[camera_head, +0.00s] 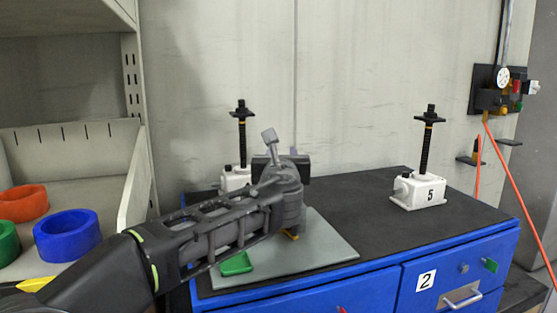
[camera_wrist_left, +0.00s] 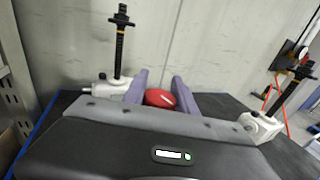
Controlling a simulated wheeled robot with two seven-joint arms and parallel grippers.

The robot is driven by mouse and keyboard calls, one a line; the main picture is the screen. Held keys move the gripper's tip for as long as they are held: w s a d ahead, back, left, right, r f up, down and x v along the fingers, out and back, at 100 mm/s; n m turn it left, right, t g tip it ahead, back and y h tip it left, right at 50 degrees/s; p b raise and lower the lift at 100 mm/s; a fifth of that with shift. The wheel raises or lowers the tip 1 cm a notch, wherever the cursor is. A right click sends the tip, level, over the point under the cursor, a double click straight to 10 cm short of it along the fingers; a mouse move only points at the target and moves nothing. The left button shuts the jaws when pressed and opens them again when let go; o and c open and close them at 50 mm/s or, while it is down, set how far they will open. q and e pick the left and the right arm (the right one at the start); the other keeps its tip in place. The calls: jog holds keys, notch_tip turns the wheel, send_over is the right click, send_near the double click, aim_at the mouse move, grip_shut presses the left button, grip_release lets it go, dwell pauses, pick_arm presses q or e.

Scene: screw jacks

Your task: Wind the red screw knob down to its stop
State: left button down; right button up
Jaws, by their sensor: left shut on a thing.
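The red screw knob (camera_wrist_left: 159,97) shows in the left wrist view between the two purple fingers of my left gripper (camera_wrist_left: 160,88), which is shut on it. A white mark is on the knob. In the head view my left gripper (camera_head: 293,152) is over the grey plate on the cabinet top, and its body hides the knob and whatever the knob sits on. My right gripper is not in view.
A jack with a black screw (camera_head: 242,135) stands behind my gripper, its white base partly hidden. Shelving stands left.

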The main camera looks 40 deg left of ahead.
pick_arm(q)
jog(key=m+t+h, duration=0.1)
jog(key=h, duration=0.1)
jog(key=m+t+h, duration=0.1)
jog(key=h, duration=0.1)
jog(key=shift+d+r+m+b, duration=0.1)
jog(key=shift+d+m+b, duration=0.05)
jog(key=shift+m+b, duration=0.2)
jog(key=shift+w+d+r+m+t+h, duration=0.1)
jog(key=shift+d+m+t+h, duration=0.1)
jog(key=shift+m+h, duration=0.5)
jog(key=shift+w+d+m+t+h, duration=0.15)
jog(key=shift+m+h, duration=0.25)
jog(key=shift+h, duration=0.5)
jog(key=shift+s+d+r+m+t+h, duration=0.15)
jog(key=shift+m+t+h, duration=0.1)
jog(key=shift+m+h, duration=0.45)
jog(key=shift+w+h, duration=0.1)
jog(key=shift+h, duration=0.2)
jog(key=c, duration=1.4)
grip_release()
jog(key=shift+c, duration=0.2)
jog(key=o, duration=0.4)
jog(key=shift+f, duration=0.25)
jog(key=shift+o, duration=0.2)
jog(key=s+p, duration=0.1)
jog(key=s, duration=0.6)
jog(key=shift+s+d, duration=0.35)
jog(key=shift+d, duration=0.05)
